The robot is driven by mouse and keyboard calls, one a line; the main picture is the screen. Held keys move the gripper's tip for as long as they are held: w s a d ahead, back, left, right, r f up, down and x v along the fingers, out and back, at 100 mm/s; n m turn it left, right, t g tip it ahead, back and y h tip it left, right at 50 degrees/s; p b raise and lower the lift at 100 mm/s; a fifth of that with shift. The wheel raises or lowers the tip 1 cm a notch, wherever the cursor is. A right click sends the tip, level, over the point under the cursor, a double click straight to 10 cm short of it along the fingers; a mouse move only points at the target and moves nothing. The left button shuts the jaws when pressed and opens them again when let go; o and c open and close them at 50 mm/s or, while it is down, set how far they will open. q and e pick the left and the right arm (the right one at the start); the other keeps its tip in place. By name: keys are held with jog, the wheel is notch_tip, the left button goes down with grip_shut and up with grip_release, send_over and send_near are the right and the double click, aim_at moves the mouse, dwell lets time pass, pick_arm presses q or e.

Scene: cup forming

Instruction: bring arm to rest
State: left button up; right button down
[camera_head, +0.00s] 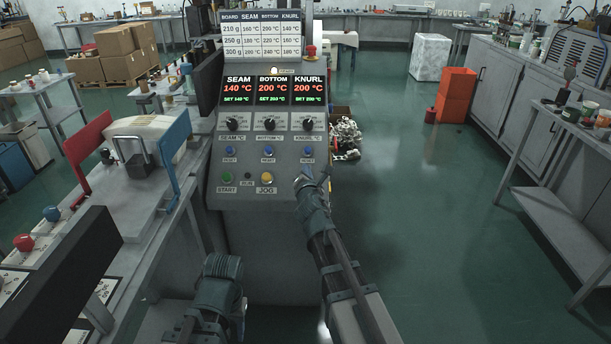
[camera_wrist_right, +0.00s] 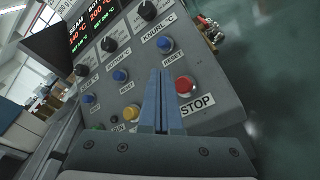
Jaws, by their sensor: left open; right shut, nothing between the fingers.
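My right gripper (camera_head: 306,174) is in front of the lower right of the grey control panel (camera_head: 240,188). In the right wrist view its two blue fingers (camera_wrist_right: 160,74) are together with nothing between them. They lie between the yellow JOG button (camera_wrist_right: 130,113) and the red STOP button (camera_wrist_right: 185,84), below the blue KNURL reset button (camera_wrist_right: 165,45). Contact with the panel cannot be told. My left gripper (camera_head: 222,266) is low in the head view, left of the panel's base; it is open, though its fingertips are hard to make out.
The panel display (camera_head: 272,90) reads SEAM 140, BOTTOM 200 and KNURL 200. A bench (camera_head: 130,205) with a red-and-blue-sided fixture (camera_head: 150,128) stands at the left. Open green floor (camera_head: 440,220) lies right. A grey table (camera_head: 560,200) stands far right.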

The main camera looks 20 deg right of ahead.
jog(key=s+a+f+m+g+p, duration=0.3)
jog(key=s+a+m+g, duration=0.2)
jog(key=s, duration=0.6)
jog(key=s+a+f+m+g+y+p, duration=0.1)
jog(key=s+a+f+m+g+p, duration=0.2)
jog(key=s+m, duration=0.6)
jog(key=s+a+f+m+g+y+p, duration=0.1)
jog(key=s+a+f+m+g+p, duration=0.2)
jog(key=s+a+m+g, duration=0.4)
jog(key=s+a+g, duration=0.1)
jog(key=s, duration=0.6)
jog(key=shift+s+f, duration=0.15)
jog(key=shift+f, duration=0.05)
